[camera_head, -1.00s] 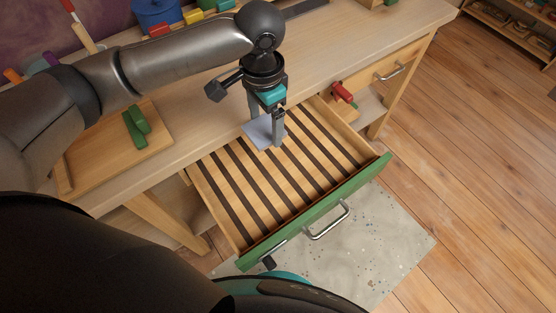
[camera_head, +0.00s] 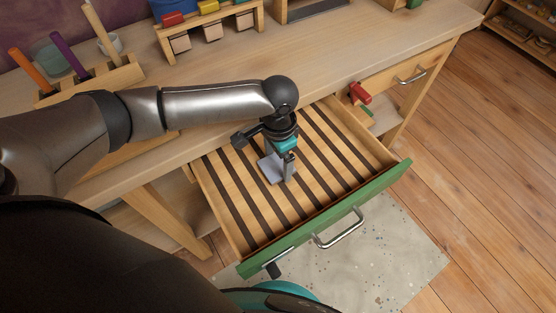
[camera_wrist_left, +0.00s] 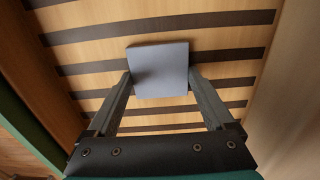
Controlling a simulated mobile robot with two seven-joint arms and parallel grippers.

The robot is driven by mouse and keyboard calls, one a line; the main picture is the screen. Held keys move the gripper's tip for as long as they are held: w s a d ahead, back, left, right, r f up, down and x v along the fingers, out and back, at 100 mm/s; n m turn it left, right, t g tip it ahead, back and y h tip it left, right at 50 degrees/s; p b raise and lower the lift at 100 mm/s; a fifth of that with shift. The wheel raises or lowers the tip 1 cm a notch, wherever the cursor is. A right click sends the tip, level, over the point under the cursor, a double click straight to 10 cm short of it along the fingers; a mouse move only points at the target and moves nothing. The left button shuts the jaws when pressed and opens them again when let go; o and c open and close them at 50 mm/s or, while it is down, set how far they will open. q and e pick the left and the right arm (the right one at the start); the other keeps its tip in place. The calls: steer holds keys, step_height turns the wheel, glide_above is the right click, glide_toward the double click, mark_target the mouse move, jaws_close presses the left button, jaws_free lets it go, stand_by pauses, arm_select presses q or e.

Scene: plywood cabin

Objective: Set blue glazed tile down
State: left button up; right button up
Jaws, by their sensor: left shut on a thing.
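The blue glazed tile (camera_head: 273,170) is a flat, square, grey-blue piece. My left gripper (camera_head: 283,172) is shut on it, over the open drawer (camera_head: 232,206) with dark and light stripes on its floor. In the left wrist view the tile (camera_wrist_left: 160,69) sits between the two fingertips of my left gripper (camera_wrist_left: 160,84), with the striped drawer floor behind it. I cannot tell whether the tile touches the floor. The drawer has a green front (camera_head: 330,219) with a metal handle. My right gripper is not clearly in view.
A red-handled object (camera_head: 359,93) is right of the drawer. The rest of the drawer floor is clear.

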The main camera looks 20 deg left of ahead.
mark_target(278, 164)
steer(key=shift+w+r, duration=0.1)
steer(key=shift+w, duration=0.4)
arm_select(q)
steer(key=o, duration=1.2)
steer(key=shift+c, duration=0.2)
step_height(278, 164, up, 12)
steer(key=p, duration=0.4)
arm_select(e)
steer(key=s+r, duration=0.1)
steer(key=a+r, duration=0.1)
steer(key=s+a+r, duration=0.1)
steer(key=r, duration=0.1)
steer(key=shift+s, duration=0.3)
arm_select(q)
steer(key=shift+r, duration=0.1)
arm_select(e)
steer(key=shift+d, duration=0.15)
